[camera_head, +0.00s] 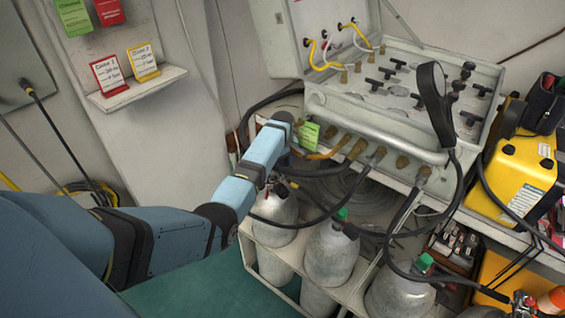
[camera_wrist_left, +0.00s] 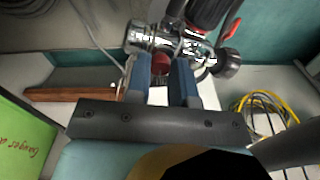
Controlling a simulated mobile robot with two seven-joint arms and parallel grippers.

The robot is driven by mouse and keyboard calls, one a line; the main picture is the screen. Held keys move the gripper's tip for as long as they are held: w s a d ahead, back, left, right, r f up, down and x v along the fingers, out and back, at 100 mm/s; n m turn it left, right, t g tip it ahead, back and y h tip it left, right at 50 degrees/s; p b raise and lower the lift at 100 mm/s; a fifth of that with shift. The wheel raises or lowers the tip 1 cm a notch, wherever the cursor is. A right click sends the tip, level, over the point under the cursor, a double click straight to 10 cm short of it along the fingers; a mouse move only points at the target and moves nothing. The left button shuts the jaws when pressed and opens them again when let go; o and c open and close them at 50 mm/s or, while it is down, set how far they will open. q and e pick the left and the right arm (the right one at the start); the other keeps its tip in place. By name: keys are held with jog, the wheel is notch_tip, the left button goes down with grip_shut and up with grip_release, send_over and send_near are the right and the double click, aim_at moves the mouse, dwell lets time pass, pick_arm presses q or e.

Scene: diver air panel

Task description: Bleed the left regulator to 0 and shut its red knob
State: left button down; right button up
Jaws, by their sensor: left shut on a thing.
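My left gripper (camera_wrist_left: 161,78) has its two blue fingers closed on a small red knob (camera_wrist_left: 161,62), which shows between the fingertips in the left wrist view. The knob sits on a chrome regulator (camera_wrist_left: 150,38) with a black round knob at its right end and a red lever above. In the head view my left arm reaches over the left cylinder's top, and I cannot make out the gripper or the regulator clearly behind it. No gauge reading is legible. My right gripper is in neither view.
Several grey cylinders (camera_head: 331,254) stand in a white rack under the open air panel (camera_head: 395,90). Black hoses (camera_head: 385,235) loop in front of them. A green card (camera_head: 308,134) hangs close to my arm. A yellow case (camera_head: 515,165) stands at the right.

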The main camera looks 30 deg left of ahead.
pick_arm(q)
jog(key=shift+r+m+p, duration=0.25)
jog(key=shift+m+p, duration=0.55)
jog(key=shift+p, duration=0.35)
jog(key=shift+m+p, duration=0.9)
jog(key=shift+p, duration=0.05)
jog(key=m+p, duration=0.3)
jog(key=m, duration=0.1)
jog(key=shift+f, duration=0.1)
jog(key=m+p, duration=0.1)
jog(key=m, duration=0.3)
jog(key=m+p, duration=0.1)
jog(key=m, duration=0.2)
jog(key=shift+f+m, duration=0.1)
jog(key=shift+m, duration=0.3)
jog(key=m, duration=0.2)
jog(key=shift+m, duration=0.3)
jog(key=shift+m+p, duration=0.35)
jog(key=shift+m, duration=1.35)
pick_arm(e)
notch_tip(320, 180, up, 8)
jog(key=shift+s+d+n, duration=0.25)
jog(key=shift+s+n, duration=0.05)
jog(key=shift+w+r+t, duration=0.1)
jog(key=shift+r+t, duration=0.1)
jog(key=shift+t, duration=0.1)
